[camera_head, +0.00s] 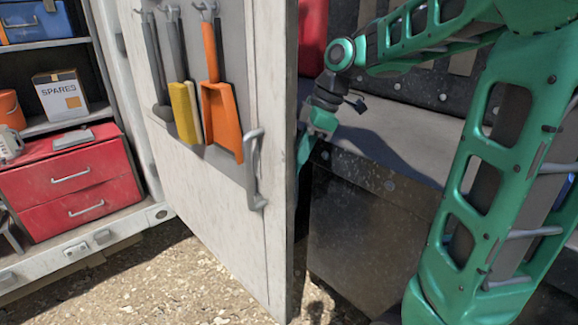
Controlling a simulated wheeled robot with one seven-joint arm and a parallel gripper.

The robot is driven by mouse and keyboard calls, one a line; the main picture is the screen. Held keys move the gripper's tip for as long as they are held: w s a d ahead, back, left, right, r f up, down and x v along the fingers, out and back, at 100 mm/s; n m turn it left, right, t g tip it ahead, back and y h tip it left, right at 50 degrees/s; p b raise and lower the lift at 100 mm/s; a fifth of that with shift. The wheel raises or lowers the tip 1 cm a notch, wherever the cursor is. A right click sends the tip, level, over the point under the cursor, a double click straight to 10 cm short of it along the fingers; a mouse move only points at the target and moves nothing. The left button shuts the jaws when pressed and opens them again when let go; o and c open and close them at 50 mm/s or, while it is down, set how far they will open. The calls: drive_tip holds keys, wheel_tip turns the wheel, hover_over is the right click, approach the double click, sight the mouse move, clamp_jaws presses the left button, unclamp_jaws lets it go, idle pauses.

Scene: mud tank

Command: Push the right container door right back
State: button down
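The right container door (225,215) is white and stands open, angled out from the container toward me. Its inner face shows, with a grey handle (254,170) near the free edge. Tools hang on it: a yellow brush (184,112), an orange dustpan (221,112) and a dark-handled tool (157,70). My green arm comes in from the right. My gripper (308,148) is at the right of the door's free edge, on the outer side. Its fingertips are partly hidden by the door edge, and I cannot tell whether it touches the door.
The container (150,212) at left holds a red drawer chest (72,182), a SPARES box (60,95) and a blue case (35,20) on shelves. A dark metal tank (390,235) stands close right of the door, under my arm. Gravel ground (165,285) is open in front.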

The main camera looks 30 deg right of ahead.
drive_tip(key=shift+w+d+r, duration=0.15)
drive_tip(key=shift+w+d, duration=0.2)
drive_tip(key=shift+d, duration=0.4)
drive_tip(key=c, duration=2.1)
unclamp_jaws()
drive_tip(key=o, duration=0.3)
drive_tip(key=shift+w+d, duration=0.2)
drive_tip(key=shift+d, duration=0.05)
drive_tip(key=shift+o, duration=0.2)
drive_tip(key=shift+s+a, duration=0.15)
drive_tip(key=shift+a, duration=0.1)
drive_tip(key=shift+s+a, duration=0.1)
drive_tip(key=shift+a, duration=0.05)
drive_tip(key=v, duration=1)
drive_tip(key=shift+r, duration=0.2)
